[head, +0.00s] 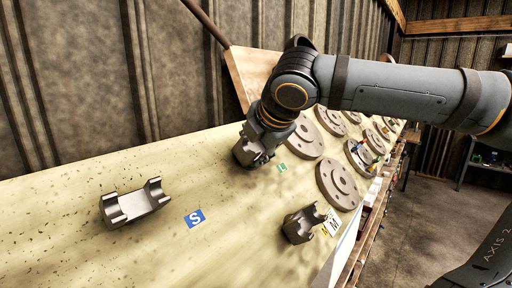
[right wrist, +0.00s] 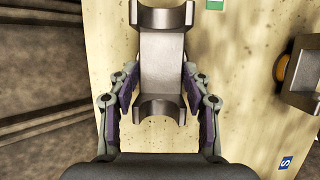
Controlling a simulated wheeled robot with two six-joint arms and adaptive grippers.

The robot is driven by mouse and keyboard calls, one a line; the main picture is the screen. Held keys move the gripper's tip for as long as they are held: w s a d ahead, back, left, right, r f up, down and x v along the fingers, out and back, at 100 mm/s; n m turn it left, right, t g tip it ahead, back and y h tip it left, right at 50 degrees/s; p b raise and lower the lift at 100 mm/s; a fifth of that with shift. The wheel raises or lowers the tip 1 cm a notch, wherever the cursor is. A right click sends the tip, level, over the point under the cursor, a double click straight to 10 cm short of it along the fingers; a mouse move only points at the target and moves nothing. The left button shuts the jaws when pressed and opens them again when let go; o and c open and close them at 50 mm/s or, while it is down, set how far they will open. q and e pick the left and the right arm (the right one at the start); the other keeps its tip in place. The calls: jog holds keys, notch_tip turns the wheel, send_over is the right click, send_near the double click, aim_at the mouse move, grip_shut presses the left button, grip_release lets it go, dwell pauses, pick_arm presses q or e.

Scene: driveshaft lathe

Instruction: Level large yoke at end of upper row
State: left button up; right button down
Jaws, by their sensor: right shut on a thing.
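A grey metal yoke (head: 247,153) with a curved saddle at each end sits at the far end of the upper row of yokes, beside a small green label (head: 282,168). My right gripper (head: 262,140) reaches down on it from above and hides much of it. In the right wrist view the same yoke (right wrist: 162,60) lies lengthwise between the fingers (right wrist: 161,85), which are closed on its sides. I cannot tell whether it rests fully flat on the board. My left gripper is not in view.
Another yoke (head: 135,203) lies near the blue S label (head: 195,218). A third yoke (head: 302,224) stands by the white M label (head: 332,222). Round flanges, such as one flange (head: 338,184), line the board's right side. A ribbed metal wall (head: 80,90) runs behind.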

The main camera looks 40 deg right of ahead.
jog(key=shift+w+d+r, duration=0.2)
jog(key=shift+d+r, duration=0.05)
jog(key=shift+r, duration=0.4)
jog(key=c, duration=1.1)
grip_release()
jog(key=o, duration=0.3)
jog(key=shift+w+f, duration=0.1)
jog(key=shift+o, duration=1.1)
jog(key=shift+w+d+f, duration=0.1)
jog(key=shift+w+f, duration=0.05)
jog(key=shift+w, duration=0.1)
jog(key=shift+o, duration=0.3)
jog(key=shift+w+d+f, duration=0.15)
jog(key=shift+w+f, duration=0.15)
jog(key=shift+w, duration=0.1)
jog(key=shift+s, duration=0.35)
jog(key=shift+w+a+f, duration=0.1)
jog(key=shift+a+f, duration=0.05)
jog(key=shift+a, duration=0.05)
